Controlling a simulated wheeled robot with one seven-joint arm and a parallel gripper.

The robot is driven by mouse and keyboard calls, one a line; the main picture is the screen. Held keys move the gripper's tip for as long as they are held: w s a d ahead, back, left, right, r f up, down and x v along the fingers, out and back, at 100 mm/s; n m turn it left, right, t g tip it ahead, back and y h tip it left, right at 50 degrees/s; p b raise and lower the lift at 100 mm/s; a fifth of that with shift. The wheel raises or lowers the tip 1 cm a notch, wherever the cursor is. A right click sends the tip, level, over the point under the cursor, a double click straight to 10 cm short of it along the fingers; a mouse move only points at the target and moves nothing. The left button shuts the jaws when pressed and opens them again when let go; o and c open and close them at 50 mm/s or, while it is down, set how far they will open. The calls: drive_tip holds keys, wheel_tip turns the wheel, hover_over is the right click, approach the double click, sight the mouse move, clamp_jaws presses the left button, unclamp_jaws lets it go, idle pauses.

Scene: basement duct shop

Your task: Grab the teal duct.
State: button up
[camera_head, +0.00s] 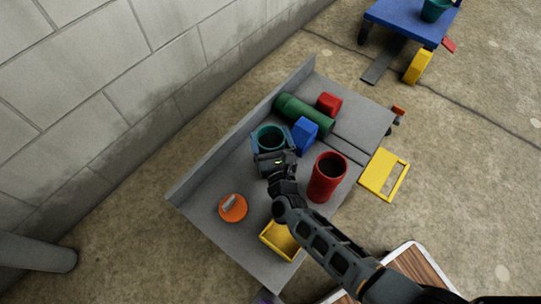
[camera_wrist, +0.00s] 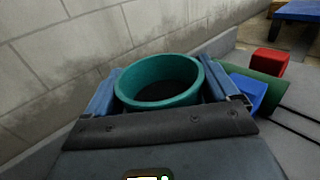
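The teal duct (camera_head: 269,138) is a short open round tube standing upright on the grey bench, near its back lip. In the wrist view the teal duct (camera_wrist: 160,82) shows its rim and dark inside, right in front of the palm. My gripper (camera_head: 271,143) is at the duct, with one blue finger on each side of it. In the wrist view the fingers of my gripper (camera_wrist: 161,88) lie close against the left and right of the rim. Whether they press on it cannot be told. The duct's lower part is hidden.
Close right of the duct are a blue block (camera_head: 305,135) and a lying green cylinder (camera_head: 304,114). A red tube (camera_head: 327,177), an orange disc (camera_head: 232,208), a yellow tray (camera_head: 270,240) and a red block (camera_head: 329,103) share the grey bench (camera_head: 215,240). A block wall (camera_head: 150,60) stands behind.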

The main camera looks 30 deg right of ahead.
drive_tip(key=c, duration=1)
